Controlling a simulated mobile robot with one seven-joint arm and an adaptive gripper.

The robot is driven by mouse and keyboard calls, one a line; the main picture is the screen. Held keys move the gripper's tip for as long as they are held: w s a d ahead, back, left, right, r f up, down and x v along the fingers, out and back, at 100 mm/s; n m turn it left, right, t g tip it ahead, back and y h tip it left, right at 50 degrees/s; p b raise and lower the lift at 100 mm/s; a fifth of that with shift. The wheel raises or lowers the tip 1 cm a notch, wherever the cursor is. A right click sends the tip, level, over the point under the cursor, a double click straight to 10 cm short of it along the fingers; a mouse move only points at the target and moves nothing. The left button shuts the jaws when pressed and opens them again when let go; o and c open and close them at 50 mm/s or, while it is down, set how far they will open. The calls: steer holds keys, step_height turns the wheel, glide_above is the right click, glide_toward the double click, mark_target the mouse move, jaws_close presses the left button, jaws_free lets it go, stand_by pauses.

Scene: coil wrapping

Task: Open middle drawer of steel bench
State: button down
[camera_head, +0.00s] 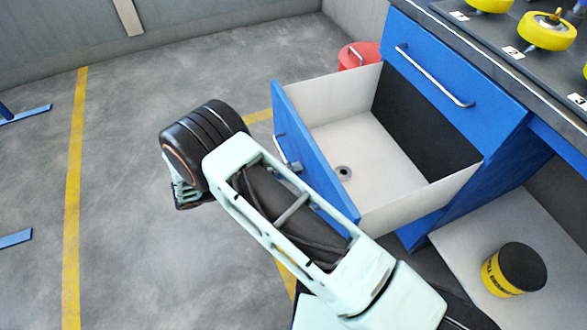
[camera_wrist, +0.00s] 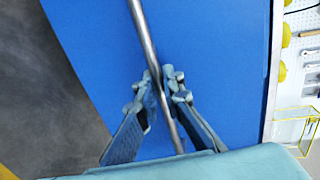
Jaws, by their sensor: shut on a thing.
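The blue steel bench stands at the right in the head view. Its middle drawer (camera_head: 405,199) is pulled well out below the closed top drawer (camera_head: 465,72), showing a pale, mostly empty inside. The drawer's metal handle (camera_head: 279,145) is on its blue front (camera_head: 318,172). In the wrist view the handle (camera_wrist: 146,38) runs as a slanted bar across the blue front (camera_wrist: 215,60). My gripper (camera_wrist: 166,82) is shut on this handle, one finger on each side. In the head view my arm hides most of the gripper and part of the drawer front.
A red round container (camera_head: 358,55) stands behind the drawer. A black and yellow spool (camera_head: 514,269) sits on the low shelf (camera_head: 470,240). Yellow coils (camera_head: 547,31) stand on the bench top.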

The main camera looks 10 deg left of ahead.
steer(key=c, duration=2.3)
jaws_free()
steer(key=shift+c, duration=0.2)
steer(key=v, duration=1.2)
